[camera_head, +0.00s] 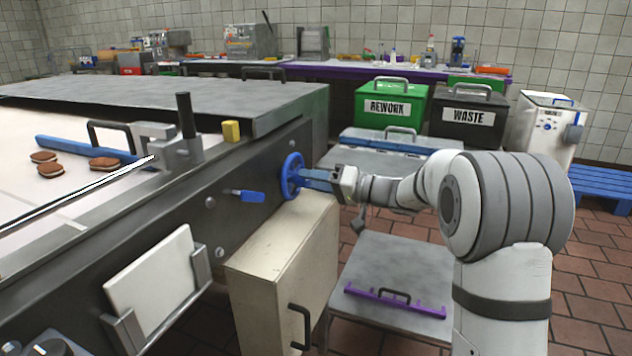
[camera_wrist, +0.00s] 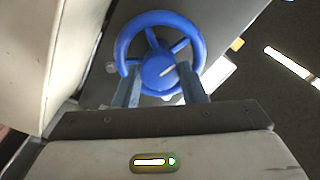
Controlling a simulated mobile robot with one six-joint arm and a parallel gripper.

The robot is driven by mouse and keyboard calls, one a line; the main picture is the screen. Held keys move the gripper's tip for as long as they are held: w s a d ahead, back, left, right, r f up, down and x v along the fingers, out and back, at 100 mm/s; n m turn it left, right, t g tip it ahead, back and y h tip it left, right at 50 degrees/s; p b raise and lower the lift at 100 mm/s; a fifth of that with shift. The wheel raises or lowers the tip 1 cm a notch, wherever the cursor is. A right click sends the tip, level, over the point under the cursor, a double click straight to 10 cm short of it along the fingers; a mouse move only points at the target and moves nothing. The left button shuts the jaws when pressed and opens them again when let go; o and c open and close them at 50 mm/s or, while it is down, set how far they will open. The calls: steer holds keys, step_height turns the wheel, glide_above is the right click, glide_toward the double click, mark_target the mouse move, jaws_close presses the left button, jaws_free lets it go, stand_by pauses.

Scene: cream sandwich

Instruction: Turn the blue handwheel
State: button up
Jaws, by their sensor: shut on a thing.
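The blue handwheel (camera_head: 291,176) is mounted on the dark side panel of the conveyor machine, near its right end. In the wrist view the handwheel (camera_wrist: 158,54) shows its round rim, spokes and a hub with a pale mark. My gripper (camera_head: 312,180) reaches it from the right, with its blue-grey fingers at the wheel. In the wrist view my gripper (camera_wrist: 160,88) has one finger on each side of the hub, at the near part of the wheel. It is shut on the handwheel. The exact contact points are partly hidden.
A blue lever (camera_head: 244,195) sits left of the wheel on the same panel. A cream cabinet (camera_head: 285,245) with a black handle stands just below. A grey table (camera_head: 392,275) with a purple bar is at the lower right. Green and black bins (camera_head: 391,104) stand behind.

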steer(key=m+p, duration=0.1)
steer(key=m, duration=0.3)
steer(key=shift+r+m+p, duration=0.1)
steer(key=shift+m+p, duration=0.2)
steer(key=shift+p, duration=0.05)
steer(key=m+p, duration=0.3)
steer(key=m, duration=0.2)
steer(key=shift+p, duration=0.3)
steer(key=m+p, duration=0.5)
steer(key=shift+r+m, duration=0.1)
steer(key=shift+m, duration=0.3)
steer(key=m+p, duration=0.3)
steer(key=shift+f+m+p, duration=0.25)
steer(key=shift+m+p, duration=0.25)
steer(key=shift+m, duration=0.2)
steer(key=o, duration=1)
